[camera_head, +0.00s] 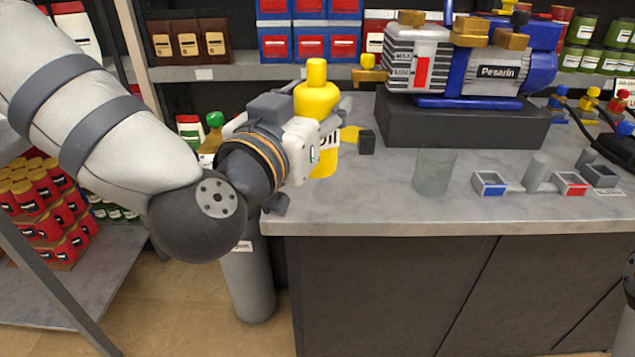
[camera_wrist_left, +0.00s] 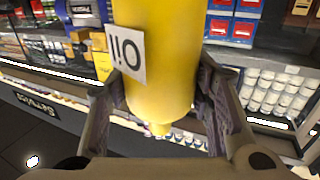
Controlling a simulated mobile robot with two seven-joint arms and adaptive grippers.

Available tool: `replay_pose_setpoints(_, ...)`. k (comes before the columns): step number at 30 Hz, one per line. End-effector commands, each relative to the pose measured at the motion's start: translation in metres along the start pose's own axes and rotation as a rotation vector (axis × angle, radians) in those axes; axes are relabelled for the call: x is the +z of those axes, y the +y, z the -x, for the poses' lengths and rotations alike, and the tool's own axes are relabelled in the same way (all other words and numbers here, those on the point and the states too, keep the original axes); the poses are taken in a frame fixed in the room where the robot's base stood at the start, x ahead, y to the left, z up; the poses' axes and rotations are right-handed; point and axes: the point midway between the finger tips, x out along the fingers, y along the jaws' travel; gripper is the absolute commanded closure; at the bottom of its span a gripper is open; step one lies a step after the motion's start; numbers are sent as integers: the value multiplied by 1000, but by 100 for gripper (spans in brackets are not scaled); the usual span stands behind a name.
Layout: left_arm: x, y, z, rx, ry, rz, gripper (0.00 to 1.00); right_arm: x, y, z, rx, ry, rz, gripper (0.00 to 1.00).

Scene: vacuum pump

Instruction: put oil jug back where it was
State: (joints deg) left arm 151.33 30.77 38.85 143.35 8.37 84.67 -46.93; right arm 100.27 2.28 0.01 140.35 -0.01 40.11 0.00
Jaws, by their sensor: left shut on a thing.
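The yellow oil jug (camera_head: 316,100) stands upright at the left end of the grey counter in the head view, with its cap on top and a white label partly hidden. My left gripper (camera_head: 322,130) is shut around its body from the left. In the left wrist view the jug (camera_wrist_left: 165,85) appears upside down, its "Oil" label inverted, with the fingers of my left gripper (camera_wrist_left: 160,85) on both sides. I cannot tell whether its base touches the counter. The blue and silver vacuum pump (camera_head: 480,70) sits on a dark plinth to the right. My right gripper is out of view.
A clear glass beaker (camera_head: 434,172) stands on the counter (camera_head: 400,215), right of the jug. Small trays with blue (camera_head: 490,184) and red (camera_head: 571,184) parts lie farther right. Stocked shelves stand behind. A grey cylinder (camera_head: 248,285) stands on the floor beside the counter.

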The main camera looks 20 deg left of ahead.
Motion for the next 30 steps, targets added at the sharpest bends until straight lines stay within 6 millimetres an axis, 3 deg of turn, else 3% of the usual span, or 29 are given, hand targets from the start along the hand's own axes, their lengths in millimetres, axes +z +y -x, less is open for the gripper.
replay_pose_setpoints(5, -7, 4, -8, 14, 1, 4, 100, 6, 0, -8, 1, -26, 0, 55)
replay_pose_setpoints(14, 36, -31, -84, 10, -5, 4, 100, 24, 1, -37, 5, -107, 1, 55)
replay_pose_setpoints(18, 67, -40, -107, 14, -6, 3, 100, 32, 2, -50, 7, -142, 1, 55)
replay_pose_setpoints(26, 84, -48, -124, 16, 4, 1, 100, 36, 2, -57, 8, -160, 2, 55)
replay_pose_setpoints(30, 112, -49, -128, 17, -3, 1, 100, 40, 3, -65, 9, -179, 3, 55)
